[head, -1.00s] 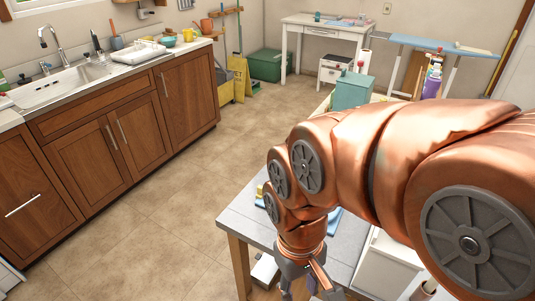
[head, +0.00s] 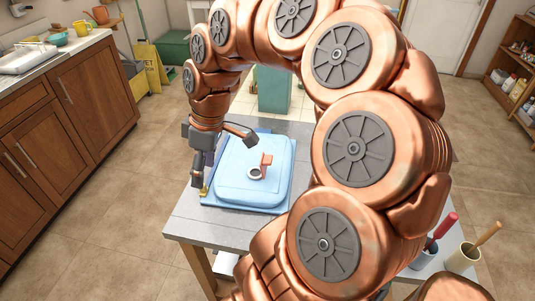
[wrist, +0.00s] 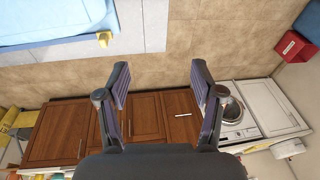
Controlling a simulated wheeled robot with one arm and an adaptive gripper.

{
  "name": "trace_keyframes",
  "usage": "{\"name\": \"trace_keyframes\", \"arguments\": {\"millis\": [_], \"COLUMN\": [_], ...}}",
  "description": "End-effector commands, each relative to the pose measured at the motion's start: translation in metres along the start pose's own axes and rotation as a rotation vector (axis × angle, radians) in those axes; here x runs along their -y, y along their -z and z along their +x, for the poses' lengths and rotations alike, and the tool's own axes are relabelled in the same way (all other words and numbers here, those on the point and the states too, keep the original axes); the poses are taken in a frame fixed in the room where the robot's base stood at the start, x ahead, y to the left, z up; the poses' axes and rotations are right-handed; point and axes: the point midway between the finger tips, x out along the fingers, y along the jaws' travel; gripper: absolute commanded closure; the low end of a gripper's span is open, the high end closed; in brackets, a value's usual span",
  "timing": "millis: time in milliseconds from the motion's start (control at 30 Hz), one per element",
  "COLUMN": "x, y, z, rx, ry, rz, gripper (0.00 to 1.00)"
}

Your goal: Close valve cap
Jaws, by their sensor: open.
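A light blue container (head: 240,188) lies on the grey table. On its top is a grey ring-shaped opening (head: 254,173) with an orange-red valve cap (head: 266,160) standing up beside it, apparently open. My gripper (head: 225,162) is at the left side of the container, its fingers spread wide with nothing between them. One finger is near the container's far left corner, the other beside its left edge. In the wrist view, my gripper (wrist: 160,70) is open over floor and cabinets. The blue container (wrist: 45,20) shows at the upper left there; the cap is not in that view.
The grey table (head: 200,232) has bare surface in front of the container. A small yellow piece (head: 204,190) sits at its left edge. A teal bin (head: 273,92) stands behind the table. Cups with handled tools (head: 462,260) stand at the right.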

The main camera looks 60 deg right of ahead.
Motion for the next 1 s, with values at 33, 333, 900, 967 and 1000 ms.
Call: {"name": "trace_keyframes", "arguments": {"millis": [33,333,900,967,1000], "x": [-0.024,-0.141,-0.177,-0.178,-0.179], "y": [-0.008,-0.098,-0.145,-0.144,-0.143], "z": [-0.004,-0.019,0.007,0.015,0.021], "rx": [-0.034,-0.174,-0.205,-0.203,-0.203], "ry": [-0.004,-0.087,-0.127,-0.126,-0.125], "rz": [0.002,-0.019,-0.017,-0.017,-0.016], "gripper": [0.33,0.33,0.33,0.33,0.33]}}
